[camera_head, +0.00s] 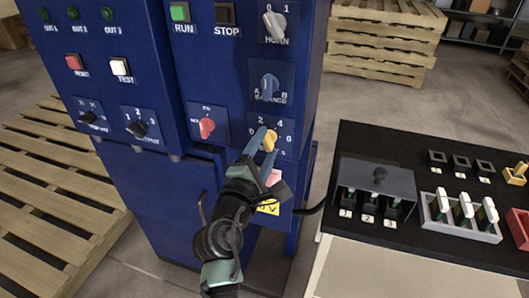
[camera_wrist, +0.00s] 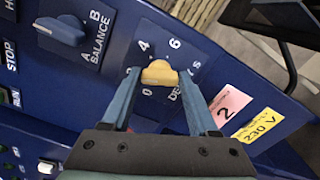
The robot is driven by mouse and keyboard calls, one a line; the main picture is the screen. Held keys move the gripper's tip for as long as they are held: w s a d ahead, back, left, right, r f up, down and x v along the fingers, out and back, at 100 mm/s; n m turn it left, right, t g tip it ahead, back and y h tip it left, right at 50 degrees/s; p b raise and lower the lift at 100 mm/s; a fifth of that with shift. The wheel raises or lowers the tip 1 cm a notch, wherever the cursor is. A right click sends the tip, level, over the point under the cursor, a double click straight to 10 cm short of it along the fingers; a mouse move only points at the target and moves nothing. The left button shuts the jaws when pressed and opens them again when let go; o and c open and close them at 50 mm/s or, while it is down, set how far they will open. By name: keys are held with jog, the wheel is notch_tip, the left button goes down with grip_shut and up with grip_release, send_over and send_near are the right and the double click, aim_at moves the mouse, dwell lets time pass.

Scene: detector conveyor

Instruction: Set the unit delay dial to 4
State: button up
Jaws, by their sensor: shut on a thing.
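The delay dial is a yellow-orange knob (camera_head: 270,141) low on the right side of the blue cabinet front, with the figures 2, 4 and 6 printed around it. In the wrist view the knob (camera_wrist: 159,73) sits between the two blue fingers of my gripper (camera_wrist: 160,78), with 4 and 6 above it and 0 below. My gripper (camera_head: 266,142) is shut on the knob, one finger on each side. The fingers hide part of the scale. I cannot tell which figure the knob points to.
The blue balance knob (camera_head: 269,86) is just above, and a red knob (camera_head: 207,127) is to the left. Pink and yellow labels (camera_wrist: 251,125) lie beside the dial. A black-topped table (camera_head: 400,249) with switches stands at right. Pallets (camera_head: 385,40) lie on the floor.

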jog(key=m+b, duration=0.1)
jog(key=m, duration=0.1)
jog(key=m+b, duration=0.1)
jog(key=m, duration=0.1)
jog(key=m+b, duration=0.1)
jog(key=m, duration=0.1)
jog(key=shift+f+b, duration=0.3)
jog(key=shift+b, duration=0.1)
jog(key=shift+m+b, duration=1.15)
jog(key=shift+m, duration=0.85)
jog(key=shift+r, duration=0.1)
jog(key=o, duration=1.4)
jog(key=shift+s+a, duration=0.1)
jog(key=shift+s, duration=0.05)
jog(key=v, duration=1.2)
jog(key=shift+s+a+r, duration=0.1)
jog(key=shift+s, duration=0.25)
